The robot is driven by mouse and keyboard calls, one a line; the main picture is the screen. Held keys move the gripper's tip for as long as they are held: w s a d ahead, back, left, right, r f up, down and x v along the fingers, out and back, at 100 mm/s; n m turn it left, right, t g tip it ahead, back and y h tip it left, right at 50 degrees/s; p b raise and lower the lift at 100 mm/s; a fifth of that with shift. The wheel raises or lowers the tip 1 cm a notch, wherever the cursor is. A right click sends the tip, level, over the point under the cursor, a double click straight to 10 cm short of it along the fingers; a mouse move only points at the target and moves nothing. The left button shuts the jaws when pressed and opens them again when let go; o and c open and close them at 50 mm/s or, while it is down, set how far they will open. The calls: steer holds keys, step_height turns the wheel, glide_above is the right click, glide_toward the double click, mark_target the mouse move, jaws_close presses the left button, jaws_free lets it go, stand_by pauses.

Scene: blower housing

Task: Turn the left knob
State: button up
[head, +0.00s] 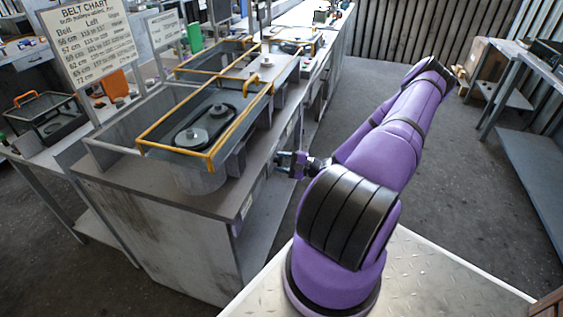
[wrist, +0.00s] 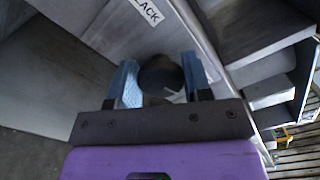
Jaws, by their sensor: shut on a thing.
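My gripper (head: 287,163) is at the front face of the grey blower housing bench (head: 150,230), at its right part. In the wrist view, its two blue fingers are on either side of a dark round knob (wrist: 161,76) and shut on it. The knob is hidden or too small to make out in the head view. I see no second knob clearly, and no pointer mark on this one.
On the bench, a yellow-edged clear guard (head: 212,160) covers pulleys and a belt (head: 205,128). A belt chart (head: 88,38) stands behind at the left. A shelf-like ledge (wrist: 250,30) is right of the fingers in the wrist view. The floor (head: 440,190) right of my arm is clear.

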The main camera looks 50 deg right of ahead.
steer(key=n, duration=0.4)
steer(key=shift+f+n, duration=0.1)
steer(key=shift+n, duration=0.2)
steer(key=shift+s+f+n, duration=0.1)
steer(key=shift+n, duration=2)
steer(key=o, duration=0.9)
steer(key=v, duration=1)
steer(key=shift+s+d, duration=0.1)
steer(key=shift+s, duration=0.25)
